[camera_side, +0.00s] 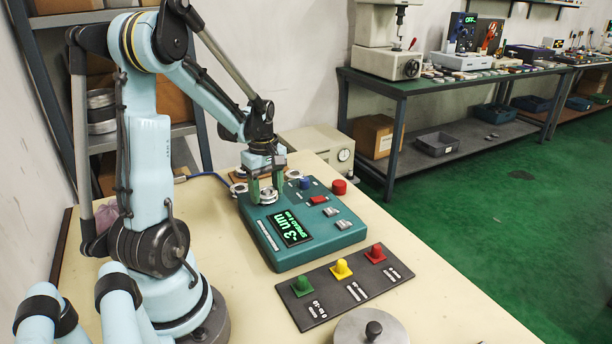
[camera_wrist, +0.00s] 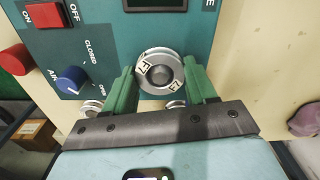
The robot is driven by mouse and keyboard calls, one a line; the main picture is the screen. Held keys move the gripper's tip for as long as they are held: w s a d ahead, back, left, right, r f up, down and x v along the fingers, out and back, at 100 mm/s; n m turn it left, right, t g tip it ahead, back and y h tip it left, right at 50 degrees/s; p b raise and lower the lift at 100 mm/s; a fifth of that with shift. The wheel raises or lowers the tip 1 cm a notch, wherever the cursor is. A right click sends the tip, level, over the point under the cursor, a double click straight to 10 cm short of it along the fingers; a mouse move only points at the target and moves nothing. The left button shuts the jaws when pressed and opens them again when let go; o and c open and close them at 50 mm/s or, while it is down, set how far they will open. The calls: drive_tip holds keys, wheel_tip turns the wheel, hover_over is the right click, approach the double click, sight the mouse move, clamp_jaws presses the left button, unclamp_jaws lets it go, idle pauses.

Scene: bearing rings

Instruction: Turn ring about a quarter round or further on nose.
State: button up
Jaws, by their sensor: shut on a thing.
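The ring (camera_wrist: 145,85) is a shiny metal ring with two small marked tags on its face. It sits around the nose (camera_wrist: 160,74) on the teal gauge unit (camera_wrist: 225,38). In the side view the ring (camera_side: 268,196) shows at the unit's back left, below my gripper. My gripper (camera_wrist: 161,80) has green fingers, one on each side of the ring, shut on its rim. The side view also shows my gripper (camera_side: 266,188) pointing down at the nose. The unit's display (camera_side: 291,228) reads about -3 um in green.
A blue air knob (camera_wrist: 72,79), a red switch (camera_wrist: 45,13) and a red button (camera_side: 339,187) are on the unit. Other metal rings (camera_side: 238,188) lie behind it. A dark mat (camera_side: 335,295) with green, yellow and red pegs and a round metal plate (camera_side: 370,330) are in front.

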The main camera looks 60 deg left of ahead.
drive_tip(key=shift+n, duration=1.3)
drive_tip(key=n, duration=0.2)
drive_tip(key=shift+n, duration=0.3)
drive_tip(key=o, duration=1.6)
drive_tip(key=shift+r, duration=1.5)
drive_tip(key=shift+r, duration=2.45)
